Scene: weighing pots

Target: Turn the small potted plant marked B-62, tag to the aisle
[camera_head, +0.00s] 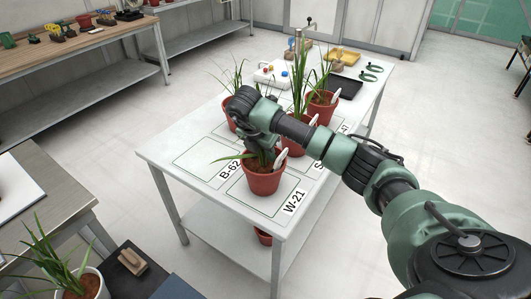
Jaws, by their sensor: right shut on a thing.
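My right gripper (264,149) reaches down from above and is shut on the front terracotta pot (264,179), at or near its rim. This pot holds a plant with green leaves and has a white tag (281,156) at its right side. It appears over the outlined square labelled W-21 (293,201); whether it touches the table is unclear. The label B-62 (230,169) is on the table just left of the pot, beside an empty outlined square (203,158). My left gripper is not in view.
On the white table (168,149), more potted plants stand behind my arm, one at the back left (228,123) and one at the back right (322,109). A black tray (346,88) and a white scale (270,73) are farther back. A white-potted plant (82,287) is front left.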

